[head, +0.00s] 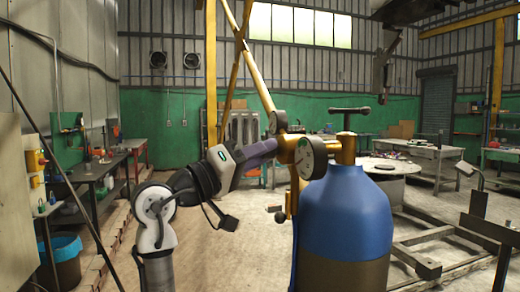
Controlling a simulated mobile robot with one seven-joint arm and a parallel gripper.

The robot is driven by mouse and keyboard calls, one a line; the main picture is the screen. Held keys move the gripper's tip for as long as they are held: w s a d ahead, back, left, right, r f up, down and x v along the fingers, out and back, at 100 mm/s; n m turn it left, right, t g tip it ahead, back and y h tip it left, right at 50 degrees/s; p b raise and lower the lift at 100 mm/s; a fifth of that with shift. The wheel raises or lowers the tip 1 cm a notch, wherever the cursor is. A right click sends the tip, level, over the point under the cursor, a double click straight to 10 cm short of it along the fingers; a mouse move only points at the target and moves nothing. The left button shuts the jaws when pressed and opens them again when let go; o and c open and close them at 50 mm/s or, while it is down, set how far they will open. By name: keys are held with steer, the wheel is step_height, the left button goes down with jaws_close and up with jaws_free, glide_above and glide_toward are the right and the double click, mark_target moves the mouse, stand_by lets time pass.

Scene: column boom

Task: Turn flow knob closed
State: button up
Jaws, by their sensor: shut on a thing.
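A brass regulator (345,150) is fitted at the top of a blue gas cylinder (345,215).
A black T-handle (350,111) tops the cylinder valve. A yellow pole (249,57) rises behind the regulator. Benches (92,180) line the left wall, with a blue-lined bin (63,262) below. A metal frame (430,262) lies on the floor right. Open floor lies left of the cylinder.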

steer(key=shift+s+r+n+y+p, duration=0.1)
steer(key=shift+n+y+p, duration=0.5)
steer(key=shift+n+p, duration=0.6)
steer(key=shift+r+n+y+p, duration=0.1)
steer(key=shift+n+y+p, duration=0.55)
steer(key=shift+n, duration=1.1)
steer(key=shift+s+r+n+y+p, duration=0.1)
steer(key=shift+n+y+p, duration=0.45)
steer(key=shift+n+p, duration=0.65)
steer(key=shift+n, duration=0.45)
steer(key=o, duration=1)
steer(key=shift+c, duration=0.2)
steer(key=shift+f, duration=0.1)
steer(key=b+v, duration=0.5)
steer(key=v, duration=0.8)
steer(key=shift+s+a, duration=0.2)
steer(key=shift+s, duration=0.15)
